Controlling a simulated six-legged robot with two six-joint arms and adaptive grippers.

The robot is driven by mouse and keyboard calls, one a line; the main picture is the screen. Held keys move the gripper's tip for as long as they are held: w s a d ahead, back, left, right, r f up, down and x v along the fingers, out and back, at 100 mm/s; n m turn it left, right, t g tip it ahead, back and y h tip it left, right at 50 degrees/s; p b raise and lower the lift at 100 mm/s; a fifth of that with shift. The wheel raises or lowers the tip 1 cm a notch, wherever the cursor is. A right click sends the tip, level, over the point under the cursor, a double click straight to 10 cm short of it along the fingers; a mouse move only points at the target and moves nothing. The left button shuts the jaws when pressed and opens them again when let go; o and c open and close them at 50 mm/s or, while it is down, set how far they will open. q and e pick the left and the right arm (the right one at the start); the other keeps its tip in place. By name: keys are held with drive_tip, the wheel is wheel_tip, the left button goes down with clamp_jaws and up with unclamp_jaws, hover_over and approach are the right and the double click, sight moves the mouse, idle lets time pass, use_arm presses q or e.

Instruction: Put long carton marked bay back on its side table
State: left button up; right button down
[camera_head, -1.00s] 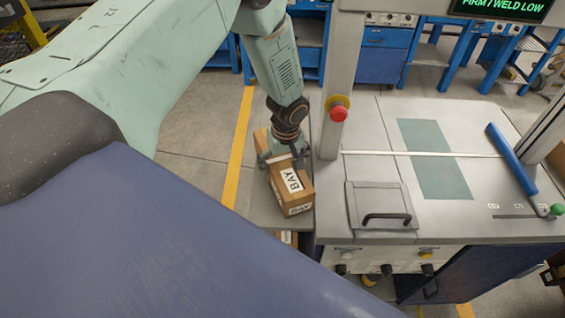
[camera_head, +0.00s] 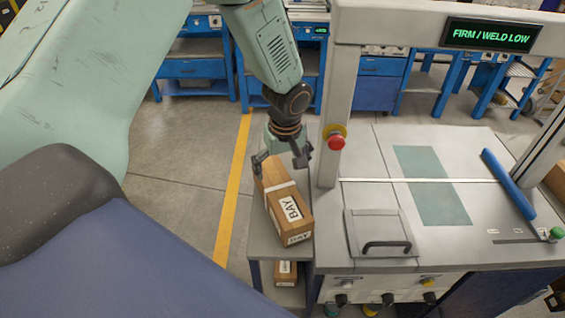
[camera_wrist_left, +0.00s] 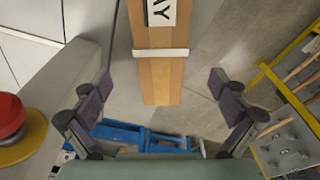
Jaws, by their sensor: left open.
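The long brown carton marked BAY (camera_head: 272,187) lies flat on the grey side table (camera_head: 262,238), left of the machine bench. It has a white band across it and a white label near its near end; the wrist view shows it too (camera_wrist_left: 162,80). My left gripper (camera_head: 281,158) is open over the carton's far end. In the wrist view its fingers (camera_wrist_left: 163,103) stand wide apart, one on each side of the carton, clear of it. The right gripper is not in view.
Another carton (camera_head: 286,272) sits on the shelf below the side table top. The machine bench (camera_head: 375,190), with a post and red button (camera_head: 337,142), stands close on the right. Blue workbenches (camera_head: 380,80) stand behind. Floor with a yellow line (camera_head: 233,185) is clear to the left.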

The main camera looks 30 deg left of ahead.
sight(281, 187)
use_arm(q)
drive_tip(key=shift+r, duration=0.75)
drive_tip(key=shift+d+r, duration=0.2)
drive_tip(key=shift+d, duration=0.05)
drive_tip(key=shift+a, duration=0.1)
drive_tip(key=shift+a+f, duration=0.1)
drive_tip(key=shift+f, duration=0.15)
drive_tip(key=f, duration=0.7)
drive_tip(key=a+f, duration=0.1)
drive_tip(key=f, duration=0.3)
drive_tip(key=shift+w, duration=0.4)
drive_tip(key=shift+w+f, duration=0.1)
drive_tip(key=shift+f, duration=0.45)
drive_tip(key=shift+r, duration=0.25)
drive_tip(key=shift+r, duration=0.1)
